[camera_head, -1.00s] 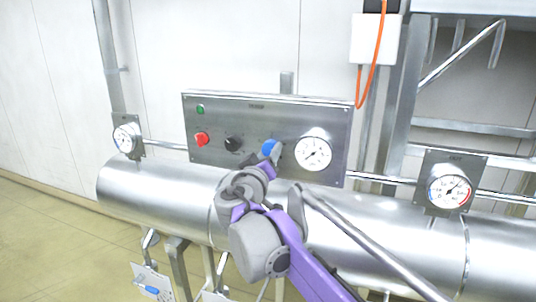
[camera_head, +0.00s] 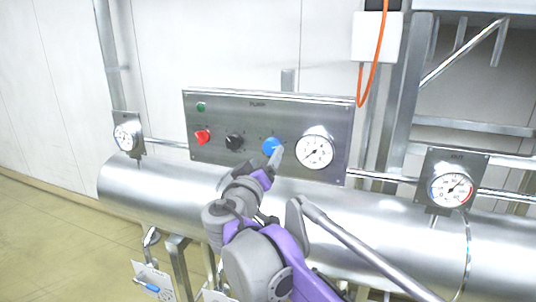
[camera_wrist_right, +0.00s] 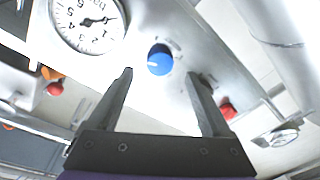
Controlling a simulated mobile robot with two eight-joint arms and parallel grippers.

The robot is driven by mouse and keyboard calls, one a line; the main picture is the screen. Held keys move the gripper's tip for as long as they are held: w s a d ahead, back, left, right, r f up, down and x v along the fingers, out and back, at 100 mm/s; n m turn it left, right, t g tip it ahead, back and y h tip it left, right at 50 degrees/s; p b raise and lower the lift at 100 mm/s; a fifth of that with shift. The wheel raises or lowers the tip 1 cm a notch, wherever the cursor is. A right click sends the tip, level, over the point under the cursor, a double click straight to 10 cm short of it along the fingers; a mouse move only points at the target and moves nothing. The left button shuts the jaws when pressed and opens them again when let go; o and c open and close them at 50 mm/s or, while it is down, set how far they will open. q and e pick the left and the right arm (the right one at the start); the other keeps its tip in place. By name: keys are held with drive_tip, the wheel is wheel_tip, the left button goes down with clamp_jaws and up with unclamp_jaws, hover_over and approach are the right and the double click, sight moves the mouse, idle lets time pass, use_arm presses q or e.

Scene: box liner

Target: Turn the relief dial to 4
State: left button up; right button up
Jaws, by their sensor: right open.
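A blue dial (camera_head: 271,146) sits on the steel panel (camera_head: 225,103), between a black knob (camera_head: 234,142) and a white round gauge (camera_head: 314,151). Its label is too small to read. My right gripper (camera_head: 276,158) is just in front of and below the blue dial. In the right wrist view, the blue dial (camera_wrist_right: 160,60), with a pale mark on its face, lies just beyond and between the spread fingertips (camera_wrist_right: 160,73). The fingers are open, empty and apart from it. My left gripper does not show.
A red knob (camera_head: 203,137) and a green button (camera_head: 201,107) are at the panel's left. A large steel pipe (camera_head: 150,187) runs below the panel. Side gauges stand at left (camera_head: 126,137) and right (camera_head: 451,189). An orange cable (camera_head: 376,60) hangs above right.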

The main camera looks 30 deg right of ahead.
drive_tip(key=v, duration=0.6)
drive_tip(key=shift+s, duration=0.2)
drive_tip(key=s+d+f+g+y, duration=0.1)
drive_tip(key=s+f+g+y, duration=0.25)
drive_tip(key=f, duration=0.85)
drive_tip(key=s+d+f+g+y, duration=0.15)
drive_tip(key=s+f, duration=0.35)
drive_tip(key=f, duration=0.6)
drive_tip(key=s+a+f+n+g+y, duration=0.1)
drive_tip(key=s+a+f+y, duration=0.3)
drive_tip(key=f, duration=0.3)
drive_tip(key=s+a+f+n+g+y, duration=0.1)
drive_tip(key=s+a+f+y, duration=0.2)
drive_tip(key=a+f, duration=0.3)
wheel_tip(320, 180, down, 2)
drive_tip(key=shift+s+a+f+y, duration=0.15)
drive_tip(key=shift+s+f+y, duration=0.2)
drive_tip(key=shift+s, duration=0.45)
drive_tip(key=shift+r, duration=0.1)
